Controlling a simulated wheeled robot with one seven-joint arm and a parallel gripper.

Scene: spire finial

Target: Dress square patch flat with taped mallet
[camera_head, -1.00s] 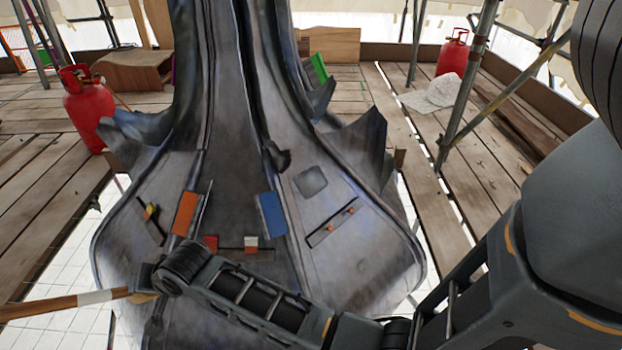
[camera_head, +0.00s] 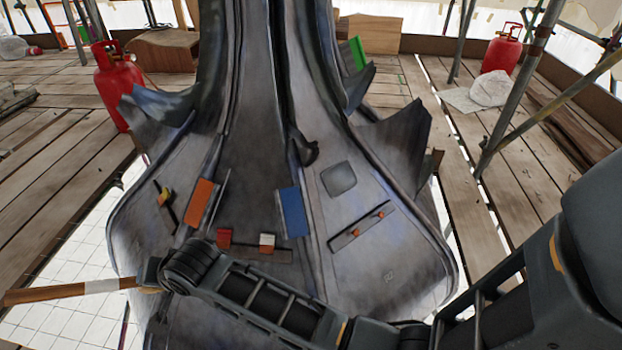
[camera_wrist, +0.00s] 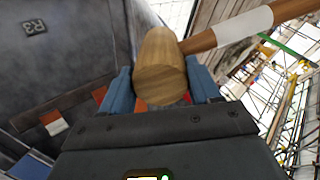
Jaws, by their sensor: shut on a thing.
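The square patch (camera_head: 338,179) is a grey, round-cornered square on the right-hand metal panel of the spire (camera_head: 375,235). The mallet has a wooden head (camera_wrist: 158,68) and a wooden handle with a white tape band (camera_head: 102,286). My gripper (camera_wrist: 162,88) is shut on the mallet, its blue fingers on either side of the head. In the head view the handle sticks out to the left, at the spire's lower left, well away from the patch. My arm hides most of the mallet head there.
Orange (camera_head: 201,203) and blue (camera_head: 293,211) blocks and a strip with orange knobs (camera_head: 360,225) sit on the spire. A dark hook-like piece (camera_head: 304,150) stands left of the patch. Red gas bottles (camera_head: 119,84) and scaffold poles (camera_head: 520,80) stand around it on the plank deck.

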